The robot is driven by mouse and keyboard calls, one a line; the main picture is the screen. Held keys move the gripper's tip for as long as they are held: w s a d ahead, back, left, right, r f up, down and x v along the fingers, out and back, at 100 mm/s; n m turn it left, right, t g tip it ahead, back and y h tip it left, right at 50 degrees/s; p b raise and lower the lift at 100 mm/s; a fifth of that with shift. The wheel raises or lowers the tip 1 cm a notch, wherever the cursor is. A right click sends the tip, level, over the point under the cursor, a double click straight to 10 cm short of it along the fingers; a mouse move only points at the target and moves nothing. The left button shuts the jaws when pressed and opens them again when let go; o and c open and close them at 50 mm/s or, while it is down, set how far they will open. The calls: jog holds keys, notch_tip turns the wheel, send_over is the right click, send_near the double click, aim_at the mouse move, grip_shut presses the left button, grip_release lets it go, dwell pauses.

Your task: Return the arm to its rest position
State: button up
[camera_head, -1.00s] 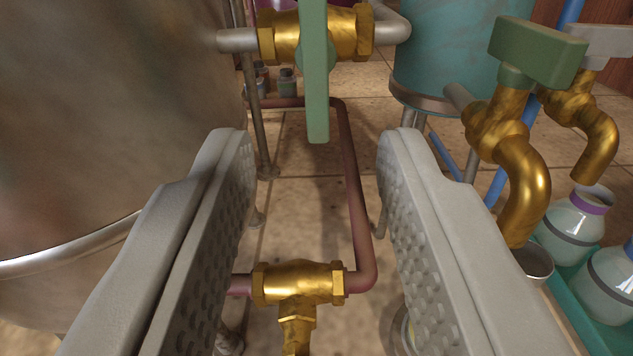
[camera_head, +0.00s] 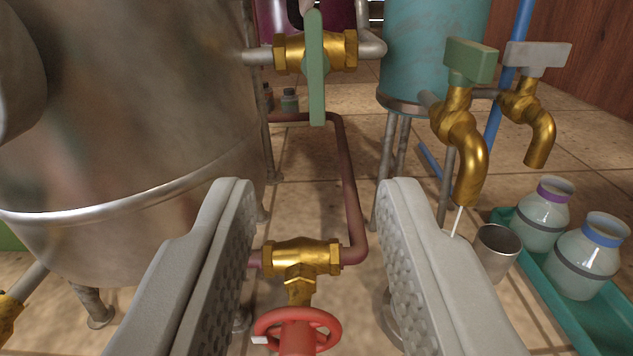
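My gripper (camera_head: 312,200) is open, with its two grey padded fingers wide apart and nothing between them. Through the gap I see floor tiles, the dark red pipe (camera_head: 347,185) and a brass valve (camera_head: 300,255) with a red handwheel (camera_head: 297,328). The fingers appear clear of these things. The rest of my arm is not in view.
A large metal still (camera_head: 130,130) fills the left. A green-handled valve (camera_head: 316,65) is ahead. A teal tank (camera_head: 432,50) has a green-handled tap (camera_head: 462,140), with a thin pale stream below it near a metal cup (camera_head: 496,252). A grey-handled tap (camera_head: 527,115) and a teal tray (camera_head: 560,318) with two jars stand right.

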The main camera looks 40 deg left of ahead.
jog(key=s+d+r+m+t+h, duration=0.2)
jog(key=s+d+r+h, duration=0.1)
jog(key=s+d+r, duration=0.4)
jog(key=s+d+r+m+t+h, duration=0.1)
jog(key=s+d+r+m+h, duration=0.2)
jog(key=s+r, duration=0.5)
jog(key=s+d+r+h, duration=0.2)
jog(key=s+r, duration=0.2)
jog(key=s, duration=0.4)
jog(key=s+d+r+m+h, duration=0.1)
jog(key=s+r, duration=0.3)
jog(key=s, duration=0.5)
jog(key=shift+s+d+g+h, duration=0.2)
jog(key=shift+d+g+h, duration=0.1)
jog(key=shift+d+h, duration=0.25)
